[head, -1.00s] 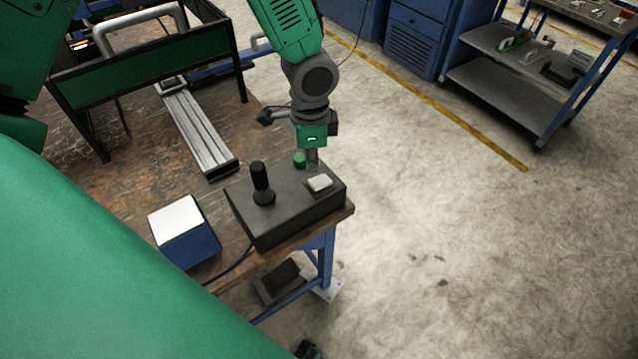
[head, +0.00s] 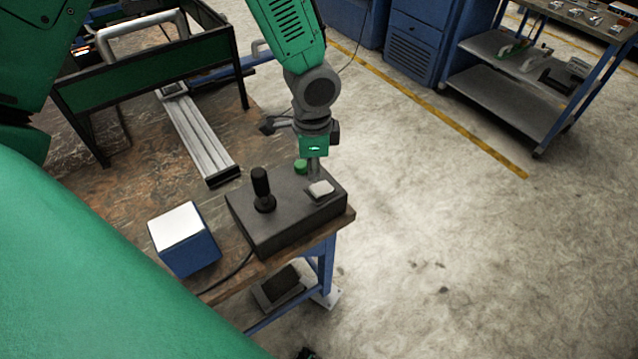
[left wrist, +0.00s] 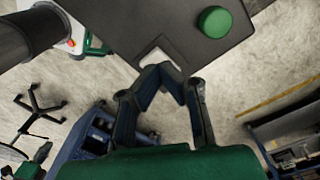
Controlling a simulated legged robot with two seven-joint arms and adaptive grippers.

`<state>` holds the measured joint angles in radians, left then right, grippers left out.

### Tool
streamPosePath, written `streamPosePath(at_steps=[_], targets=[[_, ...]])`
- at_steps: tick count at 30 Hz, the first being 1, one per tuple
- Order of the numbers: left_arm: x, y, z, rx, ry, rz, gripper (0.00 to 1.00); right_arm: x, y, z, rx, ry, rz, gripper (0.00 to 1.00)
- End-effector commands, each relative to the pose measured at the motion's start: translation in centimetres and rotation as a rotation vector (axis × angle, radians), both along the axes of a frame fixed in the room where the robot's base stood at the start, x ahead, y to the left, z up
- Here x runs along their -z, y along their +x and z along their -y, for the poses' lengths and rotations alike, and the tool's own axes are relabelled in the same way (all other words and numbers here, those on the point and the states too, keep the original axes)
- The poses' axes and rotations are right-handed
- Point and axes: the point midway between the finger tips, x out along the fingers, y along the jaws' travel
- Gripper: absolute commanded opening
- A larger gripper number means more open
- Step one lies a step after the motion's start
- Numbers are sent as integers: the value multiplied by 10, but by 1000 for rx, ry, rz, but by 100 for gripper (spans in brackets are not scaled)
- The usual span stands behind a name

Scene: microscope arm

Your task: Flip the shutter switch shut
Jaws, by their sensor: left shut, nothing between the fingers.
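The dark control box (head: 285,220) stands on the corner of the wooden bench. A white rocker switch (head: 321,189) in a dark frame is on its top at the right; I take it for the shutter switch. A black joystick (head: 262,190) and a green button (head: 300,166) are also on the box. My left gripper (head: 316,177) points down at the switch's back edge, shut and empty. In the left wrist view its fingertips (left wrist: 160,70) overlap the edge of the white switch (left wrist: 155,55). I cannot tell whether they touch it. My right gripper is not in view.
A blue box with a white top (head: 185,238) stands left of the control box. A metal rail (head: 200,140) and a green-panelled frame (head: 150,68) lie behind. A cable runs from the control box's front. Open floor lies to the right, with a shelf cart (head: 520,80) beyond.

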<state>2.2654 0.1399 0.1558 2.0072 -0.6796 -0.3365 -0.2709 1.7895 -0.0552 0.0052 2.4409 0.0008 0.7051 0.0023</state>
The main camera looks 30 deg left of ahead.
Motion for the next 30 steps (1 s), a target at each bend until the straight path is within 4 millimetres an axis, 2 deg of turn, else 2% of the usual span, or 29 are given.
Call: streamPosePath(at_steps=[30], targets=[[7,0,2,1,1,0,0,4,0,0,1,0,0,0]])
